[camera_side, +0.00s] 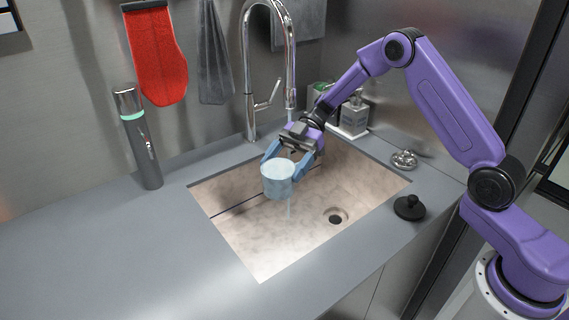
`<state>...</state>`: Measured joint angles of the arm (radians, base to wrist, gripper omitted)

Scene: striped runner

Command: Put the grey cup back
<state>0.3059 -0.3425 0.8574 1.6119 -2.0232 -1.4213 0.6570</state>
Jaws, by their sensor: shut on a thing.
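A pale grey-blue cup (277,184) is held above the sink, upright or nearly so. My gripper (279,163) is shut on the cup, with its blue fingers on either side of it. The cup hangs over the left-middle part of the sink basin (310,236), clear of the floor. A thin pale streak, like water, shows just below the cup. The inside of the cup is hard to make out.
A tall faucet (248,80) stands behind the sink. A soap dispenser (355,114) stands at the back right. A black stopper (409,207) lies right of the sink.

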